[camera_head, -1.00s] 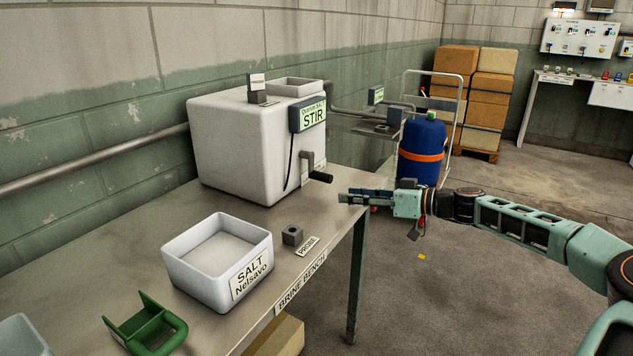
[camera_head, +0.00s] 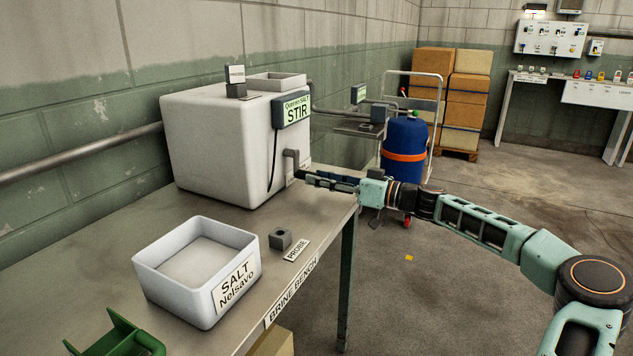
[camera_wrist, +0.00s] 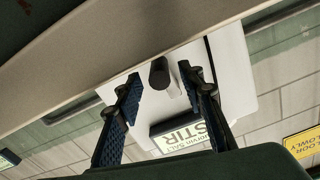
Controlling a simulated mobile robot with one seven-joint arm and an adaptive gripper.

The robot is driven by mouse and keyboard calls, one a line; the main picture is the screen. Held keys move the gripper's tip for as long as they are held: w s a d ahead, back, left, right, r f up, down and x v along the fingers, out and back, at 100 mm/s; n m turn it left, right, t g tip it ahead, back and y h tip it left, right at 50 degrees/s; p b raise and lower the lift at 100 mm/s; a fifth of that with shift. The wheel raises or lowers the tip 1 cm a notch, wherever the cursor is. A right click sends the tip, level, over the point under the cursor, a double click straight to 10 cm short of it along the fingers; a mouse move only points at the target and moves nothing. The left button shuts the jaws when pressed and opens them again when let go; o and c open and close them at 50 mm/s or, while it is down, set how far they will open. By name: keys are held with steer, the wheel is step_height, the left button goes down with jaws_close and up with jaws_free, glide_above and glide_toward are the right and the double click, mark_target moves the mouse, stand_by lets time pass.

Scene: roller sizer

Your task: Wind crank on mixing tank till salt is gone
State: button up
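My gripper (camera_head: 310,178) is beside the crank at the bench's right edge. Its two blue-padded fingers (camera_wrist: 160,84) are apart, with the handle between them in the picture. I cannot tell any contact. The tank's inside is hidden, so no salt shows there.
A white SALT bin (camera_head: 240,290) and a small grey PROBE block (camera_head: 280,239) stand on the bench (camera_head: 100,228). A green scoop-like piece (camera_head: 115,338) lies at front left. A blue drum (camera_head: 404,140) and trolley stand behind my gripper. The floor to the right is open.

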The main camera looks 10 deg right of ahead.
steer(key=shift+w+a, duration=0.45)
steer(key=shift+a, duration=0.15)
jaws_close()
steer(key=shift+s+m, duration=0.1)
steer(key=shift+m, duration=0.2)
